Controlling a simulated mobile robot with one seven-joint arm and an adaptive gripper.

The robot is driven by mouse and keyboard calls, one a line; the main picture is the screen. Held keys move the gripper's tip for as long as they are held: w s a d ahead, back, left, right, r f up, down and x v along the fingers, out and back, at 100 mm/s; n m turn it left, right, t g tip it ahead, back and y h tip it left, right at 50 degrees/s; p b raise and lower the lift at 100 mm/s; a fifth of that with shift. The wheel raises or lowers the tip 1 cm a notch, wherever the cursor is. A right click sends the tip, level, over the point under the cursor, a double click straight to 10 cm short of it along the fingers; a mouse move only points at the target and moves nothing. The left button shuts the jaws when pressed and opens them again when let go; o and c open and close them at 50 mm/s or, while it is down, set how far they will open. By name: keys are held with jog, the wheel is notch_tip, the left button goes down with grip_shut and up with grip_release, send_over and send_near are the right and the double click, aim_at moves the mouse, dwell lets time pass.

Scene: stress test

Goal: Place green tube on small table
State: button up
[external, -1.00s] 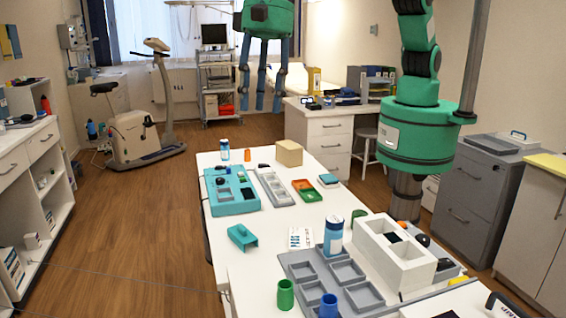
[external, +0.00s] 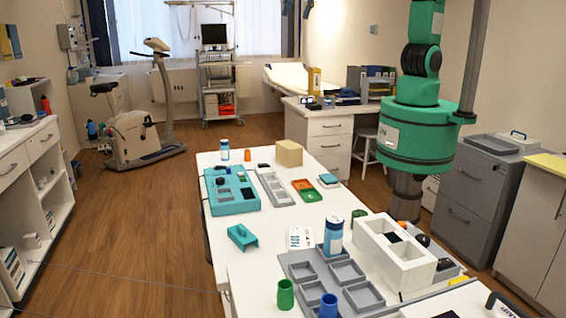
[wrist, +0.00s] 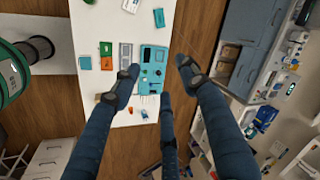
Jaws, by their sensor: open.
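A green tube (external: 286,294) stands upright near the front end of the long white table (external: 228,268), beside a grey compartment tray. A second, darker green cylinder (external: 357,217) stands farther back beside the white block; I cannot tell which one the task means. Neither clearly shows in the wrist view. My gripper (wrist: 158,70) shows in the wrist view with its dark blue fingers spread and empty, high over the table's far part. It is out of the external view. I cannot tell which surface is the small table.
The grey tray (external: 330,275), a blue cup (external: 328,306), a white-blue bottle (external: 333,236) and the white block (external: 395,252) crowd the front of the table. A teal box (external: 231,190) and a tan box (external: 289,153) lie farther back.

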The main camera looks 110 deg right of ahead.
jog(key=s+d+r+n+t, duration=0.1)
jog(key=s+d+n, duration=0.1)
jog(key=s+d, duration=0.5)
jog(key=s+d+r+n, duration=0.2)
jog(key=s+d, duration=0.3)
jog(key=s, duration=0.4)
jog(key=s+d+f+n, duration=0.2)
jog(key=s+d, duration=0.1)
jog(key=s, duration=0.4)
jog(key=s+d+f+n+t+h, duration=0.1)
jog(key=s+d+f, duration=0.2)
jog(key=s, duration=0.4)
jog(key=shift+s+f+n, duration=0.2)
jog(key=shift+s+n, duration=0.15)
jog(key=shift+n, duration=0.05)
notch_tip(320, 180, down, 12)
jog(key=b, duration=1.2)
jog(key=shift+r, duration=0.1)
